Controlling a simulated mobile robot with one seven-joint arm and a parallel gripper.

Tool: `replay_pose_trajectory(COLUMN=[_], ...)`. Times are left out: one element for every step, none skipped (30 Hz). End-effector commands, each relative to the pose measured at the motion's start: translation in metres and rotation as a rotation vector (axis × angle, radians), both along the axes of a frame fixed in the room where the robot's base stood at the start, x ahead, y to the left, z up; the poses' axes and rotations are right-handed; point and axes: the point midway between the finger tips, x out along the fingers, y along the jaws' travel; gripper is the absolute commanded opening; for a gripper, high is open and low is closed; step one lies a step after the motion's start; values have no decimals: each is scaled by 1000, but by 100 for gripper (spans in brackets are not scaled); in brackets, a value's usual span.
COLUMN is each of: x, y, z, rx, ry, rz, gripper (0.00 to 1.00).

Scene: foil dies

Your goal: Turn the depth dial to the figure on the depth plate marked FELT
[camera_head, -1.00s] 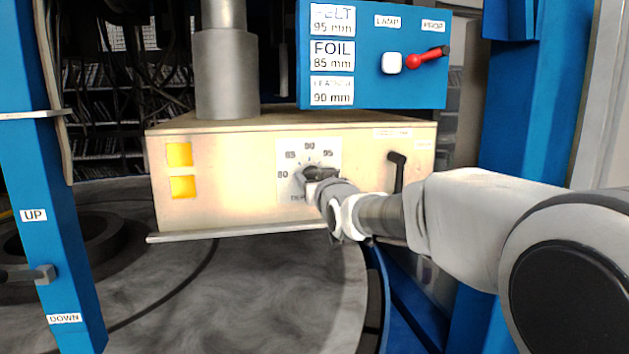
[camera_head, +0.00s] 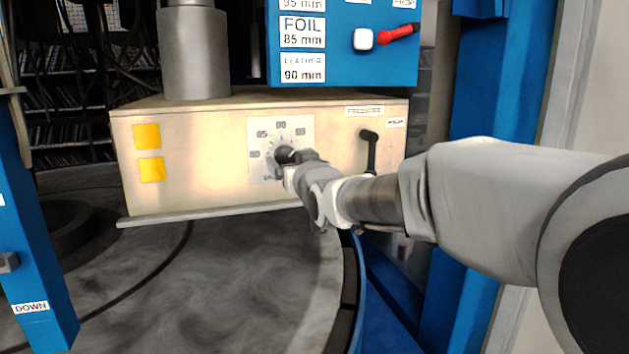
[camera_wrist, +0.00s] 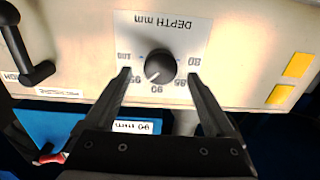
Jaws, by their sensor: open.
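The depth dial (camera_wrist: 160,67) is a round black knob on a white scale plate (camera_wrist: 185,42) marked DEPTH mm, upside down in the wrist view. Its pale pointer mark aims down-left in that view, between 90 and 95. The dial also shows in the head view (camera_head: 284,156), partly behind my gripper (camera_head: 294,168). My gripper (camera_wrist: 160,76) is open, one finger on each side of the dial, with gaps visible in the wrist view. The depth plate (camera_head: 303,29) on the blue panel reads FOIL 85 mm and LEATHER 90 mm; its cut-off top row reads 95 mm.
A black lever (camera_head: 369,150) sticks out of the cream box (camera_head: 200,185) right of the dial. Two yellow squares (camera_head: 147,137) are at its left. The blue panel (camera_head: 345,68) above carries a white button (camera_head: 363,39) and a red lever (camera_head: 396,34).

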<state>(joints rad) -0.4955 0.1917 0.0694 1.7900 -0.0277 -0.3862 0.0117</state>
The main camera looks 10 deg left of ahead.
Motion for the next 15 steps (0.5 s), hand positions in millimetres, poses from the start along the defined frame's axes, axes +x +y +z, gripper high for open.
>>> replay_pose_trajectory(x=[-9,-13,-20,-24,-29,-35,-39,-44,-50,-54,-59,-65,-69,-73,-79], y=[-6,-9,-12,-15,-18,-22,-25,-28,-32,-35,-38,-41,-44,-47,-50], z=[0,0,0,1,1,0,1,1,2,1,2,1,2,2,3], rx=[0,0,0,0,0,1,1,1,1,1,0,0,-1,0,1], ry=[-1,-1,-1,-1,-1,-1,-1,-1,-2,-1,-2,-1,-3,-1,-2], rz=[0,0,0,0,0,0,0,0,0,0,0,0,1,1,1], gripper=[89,89,89,89,89,89,89,89,89,89,89,89,89,89,89])
